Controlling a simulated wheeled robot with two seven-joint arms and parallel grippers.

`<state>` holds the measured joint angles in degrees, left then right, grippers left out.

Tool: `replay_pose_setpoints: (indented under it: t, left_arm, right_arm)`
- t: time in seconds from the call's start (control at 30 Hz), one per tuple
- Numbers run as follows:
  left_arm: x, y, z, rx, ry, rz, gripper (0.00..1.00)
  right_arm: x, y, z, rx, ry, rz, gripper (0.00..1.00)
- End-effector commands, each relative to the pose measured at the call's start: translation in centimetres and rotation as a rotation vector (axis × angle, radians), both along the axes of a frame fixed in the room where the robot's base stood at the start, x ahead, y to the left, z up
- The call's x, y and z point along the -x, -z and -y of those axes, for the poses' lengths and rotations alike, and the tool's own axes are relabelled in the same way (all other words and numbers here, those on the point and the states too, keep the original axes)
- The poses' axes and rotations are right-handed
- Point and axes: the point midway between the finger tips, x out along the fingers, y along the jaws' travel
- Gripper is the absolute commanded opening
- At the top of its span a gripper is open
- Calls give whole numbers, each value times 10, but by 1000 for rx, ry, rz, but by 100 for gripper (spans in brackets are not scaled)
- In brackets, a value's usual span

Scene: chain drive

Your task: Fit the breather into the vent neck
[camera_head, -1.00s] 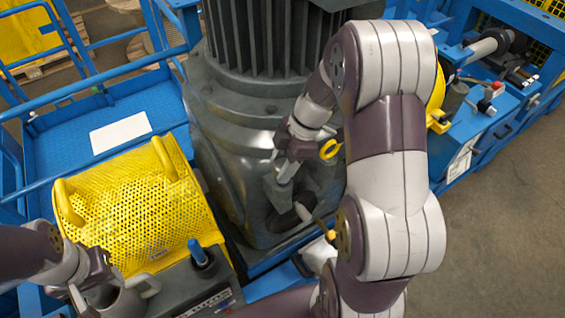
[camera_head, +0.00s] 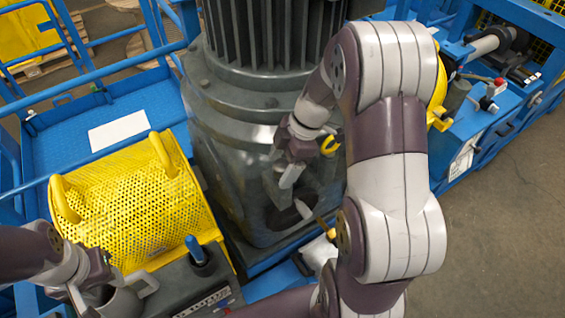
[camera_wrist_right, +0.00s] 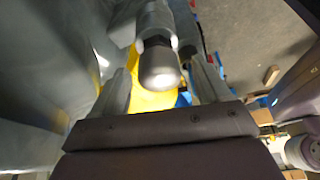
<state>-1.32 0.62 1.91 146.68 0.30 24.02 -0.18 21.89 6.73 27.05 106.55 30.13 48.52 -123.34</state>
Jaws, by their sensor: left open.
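In the head view my right gripper (camera_head: 287,180) points down beside the dark grey housing (camera_head: 230,175) of the big finned machine. In the right wrist view a grey cylinder with a dark collar and a bright rounded end, which I take as the breather (camera_wrist_right: 159,66), lies between the fingers, and they appear to grip it. Its far end is hidden. I cannot clearly make out the vent neck.
A yellow perforated guard (camera_head: 130,205) with two handles stands left of the housing. A blue knob (camera_head: 195,250) rises in front of it. A dark opening (camera_head: 282,217) and a light grey stub (camera_head: 303,209) lie below my right gripper. Open floor (camera_head: 500,220) is at right.

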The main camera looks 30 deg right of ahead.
Motion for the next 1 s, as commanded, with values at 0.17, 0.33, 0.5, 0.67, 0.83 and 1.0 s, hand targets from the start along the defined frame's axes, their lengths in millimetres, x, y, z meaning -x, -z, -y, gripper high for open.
replay_pose_setpoints:
  t: [0.17, 0.33, 0.5, 0.67, 0.83, 1.0]
  left_arm:
    - [0, 0, 0, 0, 0, 0, 46]
    - [0, 3, 0, 0, 0, 0, 46]
    - [0, -24, 0, 0, 0, 0, 46]
    - [0, -67, 0, 0, 0, 1, 46]
    - [0, -87, 0, 0, 0, 1, 46]
    - [0, -87, 0, 0, 0, 0, 46]
  right_arm:
    - [0, 0, 0, 0, 0, 0, 75]
    - [0, -8, 4, 1, 1, 4, 75]
    - [3, -60, 20, 1, 2, 0, 75]
    - [7, -101, 36, 0, 3, -1, 75]
    - [9, -118, 46, 0, 2, -1, 75]
    - [9, -118, 48, 0, 0, -1, 75]
